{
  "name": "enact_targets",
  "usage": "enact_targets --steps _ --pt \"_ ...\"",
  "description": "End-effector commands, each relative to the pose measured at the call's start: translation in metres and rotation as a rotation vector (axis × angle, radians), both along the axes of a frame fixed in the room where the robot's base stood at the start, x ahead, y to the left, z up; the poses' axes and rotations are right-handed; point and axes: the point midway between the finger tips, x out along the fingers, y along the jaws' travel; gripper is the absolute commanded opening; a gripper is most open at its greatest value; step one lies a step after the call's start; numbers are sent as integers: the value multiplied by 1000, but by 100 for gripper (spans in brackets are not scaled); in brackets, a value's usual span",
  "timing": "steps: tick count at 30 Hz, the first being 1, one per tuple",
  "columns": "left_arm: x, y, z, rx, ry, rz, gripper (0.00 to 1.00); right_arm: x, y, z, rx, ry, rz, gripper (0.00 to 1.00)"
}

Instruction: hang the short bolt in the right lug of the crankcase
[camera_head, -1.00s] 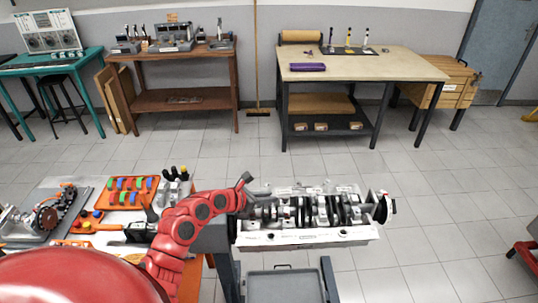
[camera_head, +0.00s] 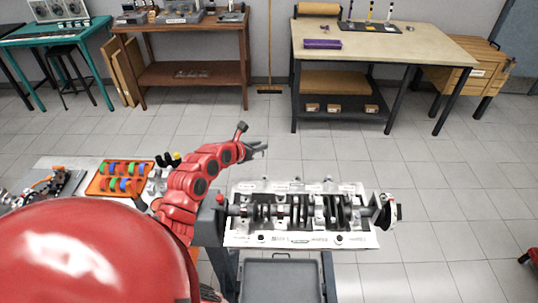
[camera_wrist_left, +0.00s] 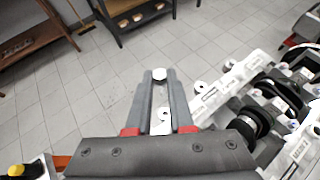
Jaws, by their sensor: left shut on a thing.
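The crankcase (camera_head: 258,240) is a white block with a dark crankshaft along its top, on a stand at centre right. My left gripper (camera_head: 262,148) is beyond its far left edge, apart from it in the picture. Small round lugs (camera_wrist_left: 200,87) line the crankcase's near side in the wrist view; I cannot tell which is the right lug. My right gripper is not in view.
An orange tray (camera_head: 100,190) with coloured parts lies on the bench at left. A grey tray (camera_head: 283,275) sits low below the crankcase. The tiled floor beyond the crankcase is clear up to the workbench (camera_head: 400,55) and the brown shelf table (camera_head: 185,75).

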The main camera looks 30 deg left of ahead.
Motion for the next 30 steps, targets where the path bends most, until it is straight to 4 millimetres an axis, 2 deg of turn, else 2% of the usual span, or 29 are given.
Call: enact_targets --steps 1,12,22,30 --pt "0 0 -16 0 0 0 0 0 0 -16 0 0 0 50" --pt "0 0 -60 1 0 0 0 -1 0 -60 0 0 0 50" --pt "0 0 -71 -1 -1 -1 0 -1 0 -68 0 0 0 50" --pt "0 0 -96 -1 -1 0 0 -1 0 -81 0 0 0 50"
